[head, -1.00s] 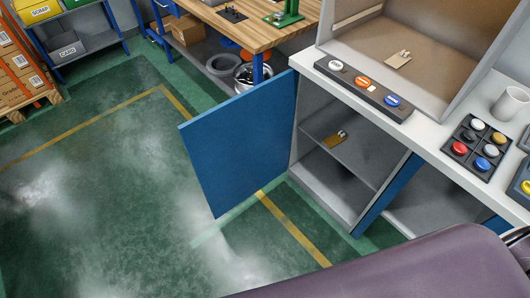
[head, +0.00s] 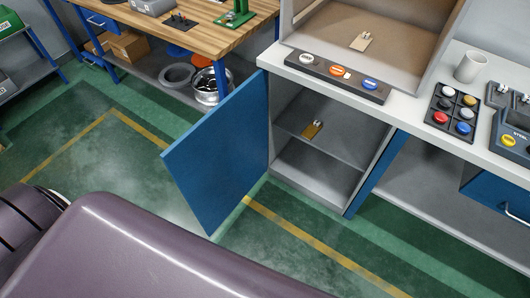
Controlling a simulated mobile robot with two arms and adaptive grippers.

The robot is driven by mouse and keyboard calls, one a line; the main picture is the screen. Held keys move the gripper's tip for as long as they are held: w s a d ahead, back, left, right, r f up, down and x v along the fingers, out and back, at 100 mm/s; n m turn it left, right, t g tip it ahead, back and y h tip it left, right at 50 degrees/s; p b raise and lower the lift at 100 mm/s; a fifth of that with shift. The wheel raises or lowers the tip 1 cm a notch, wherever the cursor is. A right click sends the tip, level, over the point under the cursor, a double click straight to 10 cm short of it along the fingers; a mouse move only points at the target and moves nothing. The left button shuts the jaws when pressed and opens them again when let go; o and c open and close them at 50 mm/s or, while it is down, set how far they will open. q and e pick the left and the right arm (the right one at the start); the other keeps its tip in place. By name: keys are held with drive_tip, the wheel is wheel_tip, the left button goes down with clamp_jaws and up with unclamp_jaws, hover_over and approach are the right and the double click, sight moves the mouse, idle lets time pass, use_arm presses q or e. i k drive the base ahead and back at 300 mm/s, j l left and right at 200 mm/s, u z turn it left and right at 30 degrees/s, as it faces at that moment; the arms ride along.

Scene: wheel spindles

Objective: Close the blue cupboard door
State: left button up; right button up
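The blue cupboard door (head: 218,155) stands wide open, swung out from the left side of the cupboard under the white counter. The grey cupboard interior (head: 312,188) shows a shelf with a small brass-coloured piece (head: 313,129) on it. A large purple-grey arm link of mine fills the lower left of the head view, apart from the door in the picture. Neither of my grippers is in view.
A wooden workbench (head: 187,43) stands behind the door. The green floor left of the door is clear.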

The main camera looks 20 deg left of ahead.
sight(214, 165)
drive_tip(key=k+j+z, duration=0.1)
drive_tip(key=j, duration=0.35)
drive_tip(key=k+j+z, duration=0.15)
drive_tip(key=j, duration=0.3)
drive_tip(key=k+j+z, duration=0.1)
drive_tip(key=j, duration=0.35)
drive_tip(key=k+j+z, duration=0.15)
drive_tip(key=j, duration=0.25)
drive_tip(key=k+j+z, duration=0.1)
drive_tip(key=j, duration=0.3)
drive_tip(key=k+j+z, duration=0.15)
drive_tip(key=j, duration=0.25)
drive_tip(key=k+j+z, duration=0.1)
drive_tip(key=k+j, duration=0.15)
drive_tip(key=j, duration=0.1)
